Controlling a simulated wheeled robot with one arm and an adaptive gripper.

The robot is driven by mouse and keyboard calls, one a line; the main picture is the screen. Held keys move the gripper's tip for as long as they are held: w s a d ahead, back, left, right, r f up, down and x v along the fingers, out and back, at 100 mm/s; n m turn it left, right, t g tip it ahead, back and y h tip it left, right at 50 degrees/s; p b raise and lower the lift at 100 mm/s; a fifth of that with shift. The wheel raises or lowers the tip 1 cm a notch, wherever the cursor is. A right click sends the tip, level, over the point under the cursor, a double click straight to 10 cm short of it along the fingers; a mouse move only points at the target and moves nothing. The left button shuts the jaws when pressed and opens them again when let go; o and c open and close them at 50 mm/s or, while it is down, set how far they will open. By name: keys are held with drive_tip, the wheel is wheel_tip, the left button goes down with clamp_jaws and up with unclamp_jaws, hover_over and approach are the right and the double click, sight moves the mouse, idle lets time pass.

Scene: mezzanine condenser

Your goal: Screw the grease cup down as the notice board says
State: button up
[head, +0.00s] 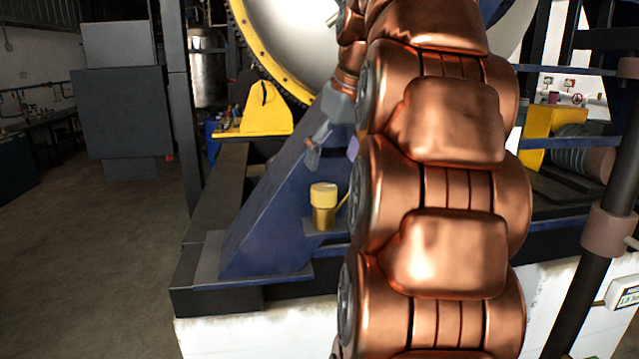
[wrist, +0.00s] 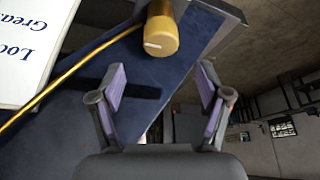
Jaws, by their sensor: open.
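The grease cup (head: 323,205) is a small upright cylinder with a pale yellow cap over a brassy body. It stands on the blue frame's foot, below my gripper (head: 332,152). In the wrist view the cup (wrist: 160,38) shows at the top centre, with a white mark on its cap. My gripper (wrist: 161,80) is open and empty; its purple-padded fingers are apart and clear of the cup. A white notice (wrist: 28,48) at the upper left is cut off and upside down; only parts of words like "Loc" and "Grea" show.
A thin brass pipe (wrist: 72,78) runs diagonally by the cup. The blue sloping frame (head: 270,220) stands close beside it. A yellow bracket (head: 268,110) and large round housing lie behind. My copper arm hides much to the right. Open floor (head: 110,250) lies left.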

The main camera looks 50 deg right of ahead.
sight(324, 187)
drive_tip(key=shift+b+x, duration=3.35)
drive_tip(key=shift+x, duration=0.6)
drive_tip(key=c, duration=1.2)
